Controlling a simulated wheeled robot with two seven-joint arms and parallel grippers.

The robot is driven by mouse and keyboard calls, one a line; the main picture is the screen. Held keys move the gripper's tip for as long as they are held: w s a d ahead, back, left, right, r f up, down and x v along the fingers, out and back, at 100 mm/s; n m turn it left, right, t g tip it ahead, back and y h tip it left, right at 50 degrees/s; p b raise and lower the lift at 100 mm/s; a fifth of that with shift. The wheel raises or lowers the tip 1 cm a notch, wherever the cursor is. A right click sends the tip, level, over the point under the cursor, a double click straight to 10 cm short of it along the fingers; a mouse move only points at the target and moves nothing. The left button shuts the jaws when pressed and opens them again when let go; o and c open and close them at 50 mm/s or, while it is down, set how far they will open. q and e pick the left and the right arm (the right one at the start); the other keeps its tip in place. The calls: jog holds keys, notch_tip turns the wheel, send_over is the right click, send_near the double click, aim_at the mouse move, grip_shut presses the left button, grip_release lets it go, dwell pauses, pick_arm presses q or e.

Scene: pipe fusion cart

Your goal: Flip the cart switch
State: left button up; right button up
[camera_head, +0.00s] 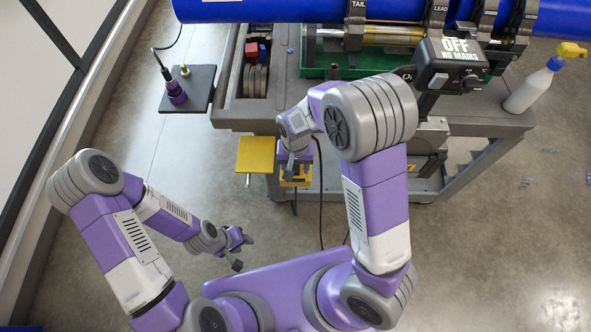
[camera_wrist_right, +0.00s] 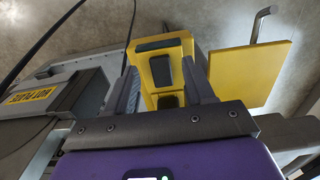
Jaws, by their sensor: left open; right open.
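A yellow box (camera_head: 296,181) is on the near side of the cart (camera_head: 240,118). In the right wrist view the yellow box (camera_wrist_right: 206,53) has its front open, with dark blocks (camera_wrist_right: 160,70) inside; I cannot tell which is the switch or its position. A yellow flap (camera_head: 255,154) with a metal handle stands out to its left in the head view; it also shows in the right wrist view (camera_wrist_right: 244,71). My right gripper (camera_wrist_right: 160,80) is open, its fingers pointing at the box's dark blocks. My left gripper (camera_head: 242,252) is open and empty, low and away from the cart.
A display (camera_head: 455,50) on the cart reads "OFF NO MAINS". Blue pipes (camera_head: 400,8) lie clamped across the top. A spray bottle (camera_head: 530,88) stands at the right corner. A dark side shelf (camera_head: 200,88) juts out left. A dark cable hangs beside the box.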

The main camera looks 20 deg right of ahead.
jog(key=shift+f, duration=0.95)
grip_shut()
jog(key=g+p, duration=0.2)
jog(key=shift+w+d+r+y+p, duration=0.15)
jog(key=shift+w+r+y+p, duration=0.15)
jog(key=shift+w+p, duration=0.1)
jog(key=shift+w+f+g+p, duration=0.1)
jog(key=shift+g+p, duration=0.35)
jog(key=shift+g, duration=0.35)
grip_release()
